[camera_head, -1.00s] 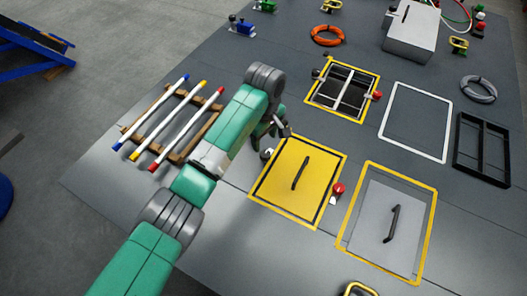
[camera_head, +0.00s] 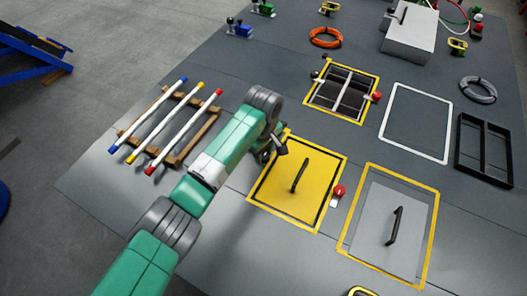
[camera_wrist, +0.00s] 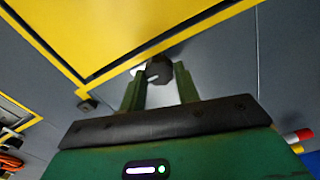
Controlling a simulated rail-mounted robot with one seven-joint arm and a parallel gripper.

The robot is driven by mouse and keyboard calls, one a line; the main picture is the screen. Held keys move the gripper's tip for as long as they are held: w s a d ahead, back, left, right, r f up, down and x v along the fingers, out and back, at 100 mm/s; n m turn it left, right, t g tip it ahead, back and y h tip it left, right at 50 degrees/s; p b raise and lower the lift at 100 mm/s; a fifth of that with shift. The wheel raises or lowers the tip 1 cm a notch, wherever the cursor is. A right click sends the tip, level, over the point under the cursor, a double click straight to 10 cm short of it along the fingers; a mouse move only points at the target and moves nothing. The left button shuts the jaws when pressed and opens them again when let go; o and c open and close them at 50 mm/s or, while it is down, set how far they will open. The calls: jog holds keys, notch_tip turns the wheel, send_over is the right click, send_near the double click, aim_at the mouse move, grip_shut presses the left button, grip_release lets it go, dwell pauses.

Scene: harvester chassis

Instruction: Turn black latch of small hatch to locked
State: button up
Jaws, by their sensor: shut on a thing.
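The small hatch is the yellow panel (camera_head: 312,187) with a black handle (camera_head: 300,176), inside a yellow and black border. Its black latch (camera_wrist: 159,68) shows in the wrist view as a dark knob beside the hatch's yellow edge (camera_wrist: 95,35), with a pale part next to it. My gripper (camera_wrist: 159,80) is shut on this knob, with a green finger on each side. In the head view my gripper (camera_head: 268,153) is at the hatch's left edge and hides the black latch. The latch's turn angle cannot be told.
A red latch (camera_head: 339,191) is at the hatch's right edge. A grey panel with a handle (camera_head: 390,225) lies to the right, and an open framed hatch (camera_head: 342,92) lies beyond. A wooden rack (camera_head: 178,158) with coloured-tip rods is left of my arm.

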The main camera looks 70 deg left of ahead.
jog(key=shift+r+p, duration=0.15)
jog(key=shift+p, duration=0.2)
jog(key=shift+d+r+m+p, duration=0.15)
jog(key=shift+m+p, duration=0.35)
jog(key=shift+p, duration=0.6)
jog(key=shift+r+m+p, duration=0.1)
jog(key=shift+m+p, duration=0.6)
jog(key=shift+p, duration=0.55)
jog(key=m, duration=0.1)
jog(key=m+p, duration=0.1)
jog(key=m, duration=0.1)
jog(key=shift+w+f+m+p, duration=0.1)
jog(key=shift+f+m+p, duration=0.2)
jog(key=shift+p, duration=0.1)
jog(key=m+p, duration=0.1)
jog(key=m, duration=0.5)
jog(key=shift+w, duration=0.1)
jog(key=m, duration=0.5)
jog(key=shift+m+p, duration=0.4)
jog(key=o, duration=1)
jog(key=shift+c, duration=0.2)
